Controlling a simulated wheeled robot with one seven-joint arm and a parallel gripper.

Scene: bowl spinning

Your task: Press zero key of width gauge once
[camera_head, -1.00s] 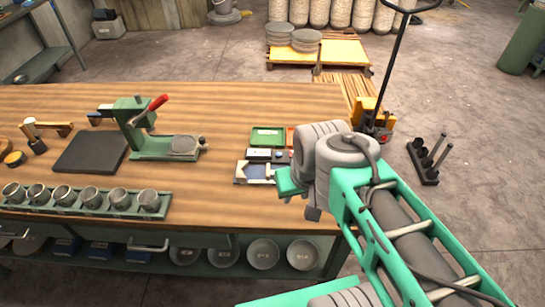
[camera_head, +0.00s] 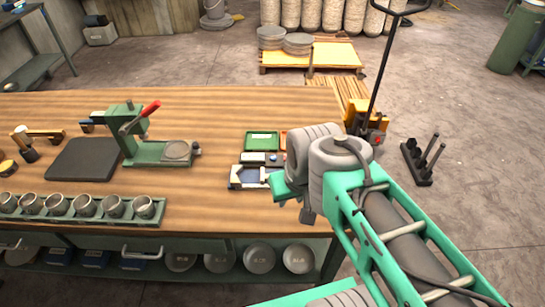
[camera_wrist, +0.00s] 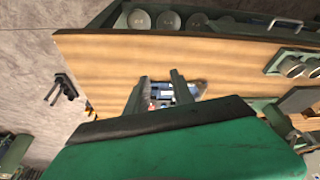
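The width gauge (camera_head: 249,177) appears to be the small pale and dark device with a blue panel on the bench's right part. Its keys are too small to make out. My gripper (camera_wrist: 160,76) is open, its two fingers apart with nothing held between them. In the wrist view, part of a blue and white device (camera_wrist: 190,90), likely the gauge, shows between and beyond the fingers. In the head view, my green hand is just right of the gauge and covers its right side. I cannot tell the height of my fingertips above it.
A green tray (camera_head: 262,140) lies behind the gauge, with part of an orange one beside it. A green press with a red lever (camera_head: 150,108) and a rack of cups (camera_head: 85,208) stand to the left. Bare bench wood (camera_head: 215,120) lies between. A pallet jack (camera_head: 375,118) stands beyond the bench.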

